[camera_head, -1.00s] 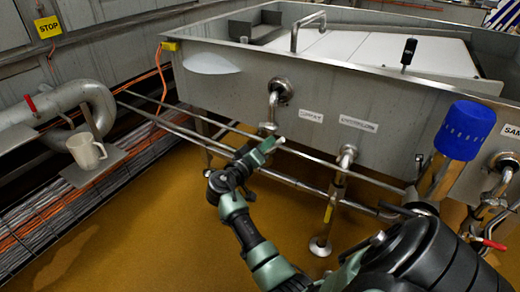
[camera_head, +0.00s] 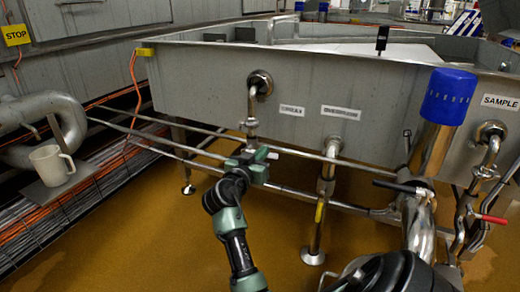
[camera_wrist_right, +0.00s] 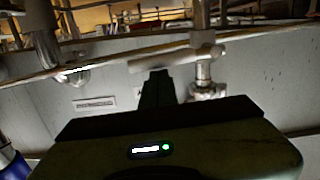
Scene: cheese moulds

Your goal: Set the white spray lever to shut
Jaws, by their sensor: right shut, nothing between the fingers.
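The white spray lever (camera_wrist_right: 160,56) lies across its steel valve pipe (camera_wrist_right: 204,75) in the right wrist view, which looks upside down. In the head view only a small pale end of the lever (camera_head: 272,155) shows by my right gripper (camera_head: 256,162), under the left outlet pipe (camera_head: 252,112). My right gripper is shut and empty. Its fingertips (camera_wrist_right: 158,76) are close to the lever's middle in the wrist view; I cannot tell whether they touch. The gripper hides most of the valve in the head view. My left gripper is not in view.
The steel vat (camera_head: 210,85) stands behind the valve. Rails run below it. A middle outlet pipe (camera_head: 325,175), a black lever (camera_head: 400,186), a blue-capped post (camera_head: 448,95) and a red lever (camera_head: 492,219) stand to the right. A white jug (camera_head: 52,166) is at left.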

